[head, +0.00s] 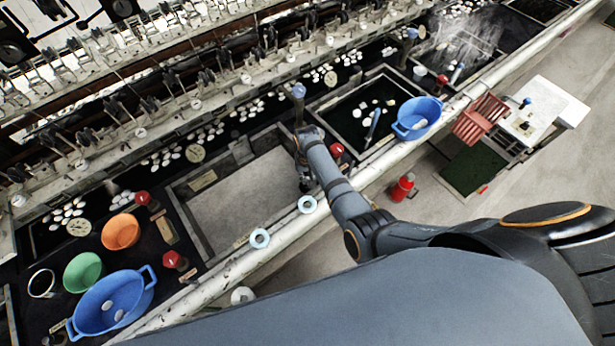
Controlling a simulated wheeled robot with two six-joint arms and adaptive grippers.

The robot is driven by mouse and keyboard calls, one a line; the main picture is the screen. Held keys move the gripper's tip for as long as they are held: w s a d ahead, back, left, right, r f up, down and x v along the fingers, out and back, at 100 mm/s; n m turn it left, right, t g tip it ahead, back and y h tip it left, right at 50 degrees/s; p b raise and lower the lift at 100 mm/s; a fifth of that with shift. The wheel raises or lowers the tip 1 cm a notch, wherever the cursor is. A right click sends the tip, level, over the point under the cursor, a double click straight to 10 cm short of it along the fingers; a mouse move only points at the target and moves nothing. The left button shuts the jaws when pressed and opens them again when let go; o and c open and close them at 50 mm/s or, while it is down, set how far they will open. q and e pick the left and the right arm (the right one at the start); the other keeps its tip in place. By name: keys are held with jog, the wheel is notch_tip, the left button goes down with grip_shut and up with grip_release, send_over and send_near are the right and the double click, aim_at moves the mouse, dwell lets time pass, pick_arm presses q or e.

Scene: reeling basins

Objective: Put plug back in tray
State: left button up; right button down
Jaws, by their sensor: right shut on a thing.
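My right arm reaches in from the right, across the pale pipe rail. My right gripper (304,184) points down over the right part of a drained, grey-floored basin (225,212). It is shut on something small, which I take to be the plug. The plug itself is too small and dark to make out, and I cannot tell whether it touches the basin floor. I cannot surely pick out the tray. My left gripper is not in view.
A blue tub (112,303), green bowl (83,271) and orange bowl (121,231) stand at the left. Another blue tub (417,118) stands right of my arm. Red-capped knobs (172,259) and pale blue rings (260,238) line the front edge. A red extinguisher (402,188) stands on the floor.

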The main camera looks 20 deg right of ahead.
jog(key=shift+f+b, duration=0.5)
jog(key=shift+f, duration=0.2)
dwell(0.4)
jog(key=c, duration=1.3)
grip_release()
jog(key=shift+o, duration=0.2)
notch_tip(320, 180, up, 8)
jog(key=shift+f, duration=0.2)
jog(key=shift+f, duration=0.1)
